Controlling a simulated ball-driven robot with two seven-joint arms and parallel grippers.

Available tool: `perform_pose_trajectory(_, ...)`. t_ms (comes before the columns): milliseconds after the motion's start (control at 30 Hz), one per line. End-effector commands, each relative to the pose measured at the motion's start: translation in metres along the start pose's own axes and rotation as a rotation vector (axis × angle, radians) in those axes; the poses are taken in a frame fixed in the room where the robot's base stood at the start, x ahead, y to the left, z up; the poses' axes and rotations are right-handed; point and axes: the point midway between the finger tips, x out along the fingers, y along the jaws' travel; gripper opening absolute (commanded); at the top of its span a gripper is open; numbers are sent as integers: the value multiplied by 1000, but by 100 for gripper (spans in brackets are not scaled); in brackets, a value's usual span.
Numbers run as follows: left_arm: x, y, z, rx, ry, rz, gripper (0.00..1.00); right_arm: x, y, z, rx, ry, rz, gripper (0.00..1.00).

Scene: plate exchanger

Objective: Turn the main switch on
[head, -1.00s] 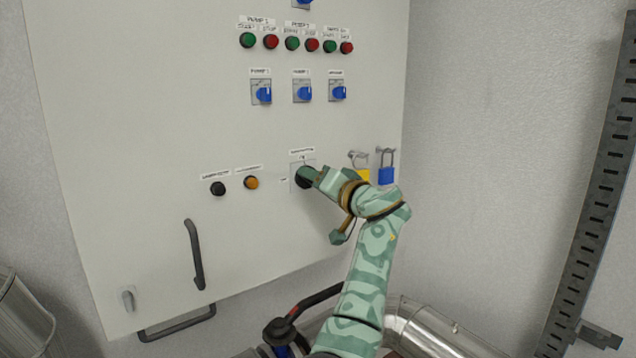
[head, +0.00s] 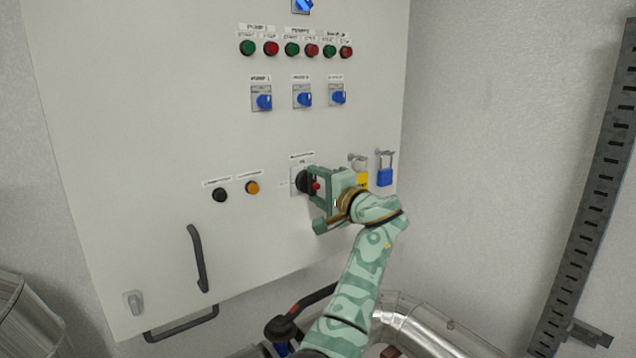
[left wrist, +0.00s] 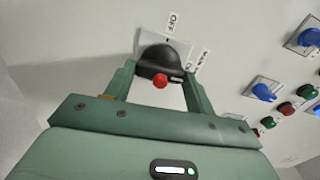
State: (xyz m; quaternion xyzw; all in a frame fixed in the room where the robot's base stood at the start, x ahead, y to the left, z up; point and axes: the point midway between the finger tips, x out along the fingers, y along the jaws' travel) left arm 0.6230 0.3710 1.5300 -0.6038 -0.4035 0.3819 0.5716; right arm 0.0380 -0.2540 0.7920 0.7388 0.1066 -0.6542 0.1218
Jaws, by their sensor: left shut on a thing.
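The main switch (head: 302,182) is a black rotary knob with a red part on its front, on a pale square plate low on the cabinet door. In the left wrist view the knob (left wrist: 162,62) sits between the two green fingers, with an "OFF" label beside its plate. My left gripper (head: 314,183) is shut on the knob; it also shows in the left wrist view (left wrist: 158,78). The fingers lie on either side of the knob. The knob's exact pointing direction is hard to read. My right gripper is not in view.
A yellow padlock (head: 361,180) and a blue padlock (head: 385,176) hang right of the switch. Black (head: 220,195) and orange (head: 252,188) buttons sit to its left. Blue selector switches (head: 303,96) are above. A black door handle (head: 197,258) sticks out lower left.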

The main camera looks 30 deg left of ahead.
Motion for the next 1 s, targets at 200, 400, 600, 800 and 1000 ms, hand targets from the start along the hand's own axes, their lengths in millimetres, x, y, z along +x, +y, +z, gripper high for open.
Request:
perform_pose_trajectory(200, 0, 0, 0, 57, 0, 0, 32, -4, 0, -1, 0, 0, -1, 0)
perform_pose_trajectory(400, 0, 1, 0, 72, 0, 0, 32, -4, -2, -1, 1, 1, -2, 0)
perform_pose_trajectory(600, 0, 1, 0, 73, 0, 0, 32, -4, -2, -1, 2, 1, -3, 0)
perform_pose_trajectory(800, 0, 1, 0, 73, 0, 0, 76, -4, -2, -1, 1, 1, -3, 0)
perform_pose_trajectory(1000, 0, 0, 0, 71, 0, 0, 76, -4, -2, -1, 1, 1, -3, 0)
